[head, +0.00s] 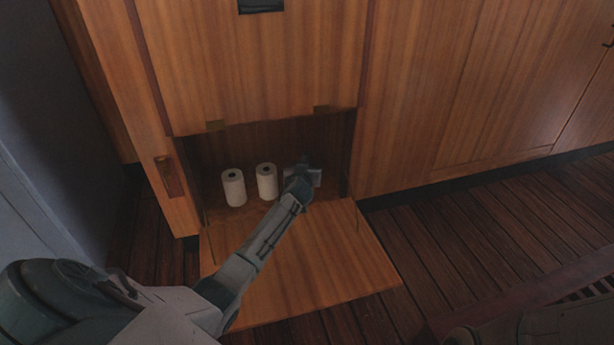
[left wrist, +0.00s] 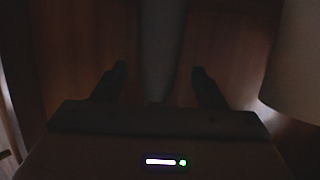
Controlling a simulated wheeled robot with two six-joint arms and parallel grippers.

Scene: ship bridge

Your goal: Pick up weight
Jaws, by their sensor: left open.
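My left gripper (head: 305,172) reaches into a low open cabinet compartment, at the right of two white rolls. In the left wrist view its two fingers (left wrist: 160,80) are apart. A dim, pale, upright object (left wrist: 157,45) shows between and beyond the fingers. It may be the weight, but the picture is too dark to be sure, and I cannot tell whether the fingers touch it. In the head view my gripper and forearm cover that spot. My right gripper is not in view.
One white roll (head: 233,188) and another white roll (head: 267,182) stand upright in the compartment. A pale rounded surface (left wrist: 298,65), probably a roll, is close at the right in the wrist view. The lowered wooden flap (head: 330,265) is bare. Wooden cabinet panels (head: 260,65) rise above.

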